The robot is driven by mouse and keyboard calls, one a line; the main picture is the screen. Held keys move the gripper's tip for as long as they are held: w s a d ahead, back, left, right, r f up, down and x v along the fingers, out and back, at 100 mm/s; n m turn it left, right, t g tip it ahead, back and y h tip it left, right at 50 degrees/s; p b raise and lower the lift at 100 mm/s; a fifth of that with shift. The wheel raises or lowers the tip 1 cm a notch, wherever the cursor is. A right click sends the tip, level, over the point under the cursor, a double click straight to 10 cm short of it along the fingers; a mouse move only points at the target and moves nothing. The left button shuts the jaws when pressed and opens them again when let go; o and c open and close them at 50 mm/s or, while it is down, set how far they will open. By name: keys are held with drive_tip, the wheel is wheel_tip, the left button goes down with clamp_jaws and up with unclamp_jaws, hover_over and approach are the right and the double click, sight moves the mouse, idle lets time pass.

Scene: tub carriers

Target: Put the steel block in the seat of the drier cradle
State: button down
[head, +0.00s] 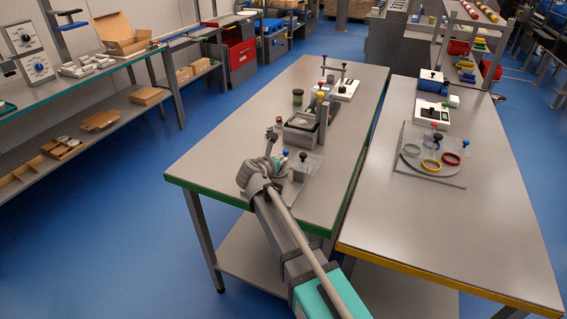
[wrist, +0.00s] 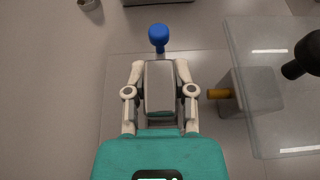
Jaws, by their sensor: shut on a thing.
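My gripper (wrist: 160,95) is shut on the grey steel block (wrist: 160,86), with one finger along each side in the wrist view. In the head view my gripper (head: 277,166) is over the near part of the left table, and the block cannot be made out. A blue knob (wrist: 158,36) stands just beyond the block. Right of the gripper are a grey body (wrist: 252,92) with a yellow pin (wrist: 220,94) and a clear plate (wrist: 270,50) with a black knob (wrist: 306,56). I cannot tell which part is the drier cradle or its seat, or whether the block touches anything below.
An open-topped grey box (head: 300,132) stands just beyond my gripper, with a dark green jar (head: 297,97) and a white box (head: 345,90) farther back. The right table (head: 480,215) holds a clear plate with coloured rings (head: 431,164). The left table's left side is clear.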

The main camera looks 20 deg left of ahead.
drive_tip(key=shift+f, duration=0.1)
drive_tip(key=shift+c, duration=2.3)
unclamp_jaws()
drive_tip(key=shift+s+r, duration=0.15)
drive_tip(key=shift+r, duration=0.1)
drive_tip(key=p+v, duration=0.4)
drive_tip(key=v, duration=0.6)
drive_tip(key=shift+s+r, duration=0.1)
drive_tip(key=shift+s, duration=0.1)
drive_tip(key=shift+s+a+r+p, duration=0.15)
drive_tip(key=shift+s+p, duration=0.15)
drive_tip(key=shift+s, duration=0.25)
